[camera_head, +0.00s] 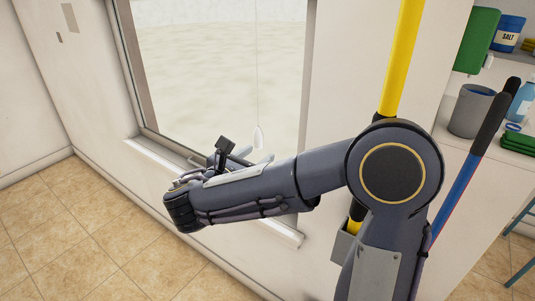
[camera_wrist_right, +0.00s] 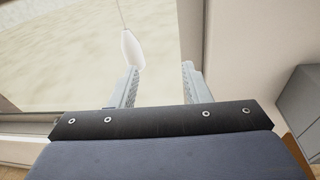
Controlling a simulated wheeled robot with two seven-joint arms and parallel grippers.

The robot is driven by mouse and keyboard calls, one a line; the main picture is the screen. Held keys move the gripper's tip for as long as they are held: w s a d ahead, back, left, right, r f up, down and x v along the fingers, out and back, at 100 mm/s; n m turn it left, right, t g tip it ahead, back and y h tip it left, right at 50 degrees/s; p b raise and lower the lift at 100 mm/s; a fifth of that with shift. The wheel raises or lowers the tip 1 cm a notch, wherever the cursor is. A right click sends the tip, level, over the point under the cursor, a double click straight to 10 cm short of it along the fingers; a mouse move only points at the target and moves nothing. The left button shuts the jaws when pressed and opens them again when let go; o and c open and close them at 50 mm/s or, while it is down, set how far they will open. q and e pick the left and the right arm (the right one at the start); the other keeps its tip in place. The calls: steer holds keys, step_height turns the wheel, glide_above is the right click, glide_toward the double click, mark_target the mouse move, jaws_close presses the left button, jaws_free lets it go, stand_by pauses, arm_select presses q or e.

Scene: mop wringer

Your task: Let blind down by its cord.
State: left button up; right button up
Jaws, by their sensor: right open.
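The blind's cord (camera_head: 256,70) hangs straight down in front of the window, thin and pale. A white teardrop-shaped pull (camera_head: 258,137) is at its lower end. My right gripper (camera_head: 254,157) is open and empty just below the pull. In the right wrist view the pull (camera_wrist_right: 131,48) is beyond the tip of the left finger, not between the two fingers of the right gripper (camera_wrist_right: 161,79). The cord (camera_wrist_right: 120,14) rises out of the picture there. The blind itself does not show in either view. My left gripper is not in view.
The window sill (camera_head: 155,153) runs below my right forearm. A yellow pole (camera_head: 402,60) stands right of the window, partly behind my arm. A blue pole with a black grip (camera_head: 468,170) leans farther right, by a counter with a grey bucket (camera_head: 470,110). The tiled floor (camera_head: 75,235) at left is clear.

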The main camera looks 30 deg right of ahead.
mark_target(256, 139)
arm_select(q)
steer(key=f+b, duration=0.1)
steer(key=f, duration=0.1)
steer(key=shift+w+d+f+b, duration=0.2)
steer(key=shift+d+f+b, duration=0.15)
arm_select(e)
steer(key=w+d, duration=0.1)
steer(key=w, duration=0.1)
steer(key=w+d+n+t, duration=0.1)
steer(key=w+d, duration=0.1)
steer(key=w+d+t, duration=0.1)
steer(key=w, duration=0.1)
steer(key=shift+w+d+r+n+h, duration=0.2)
steer(key=shift+w+d+n+h, duration=0.1)
steer(key=shift+d+h, duration=0.1)
jaws_close()
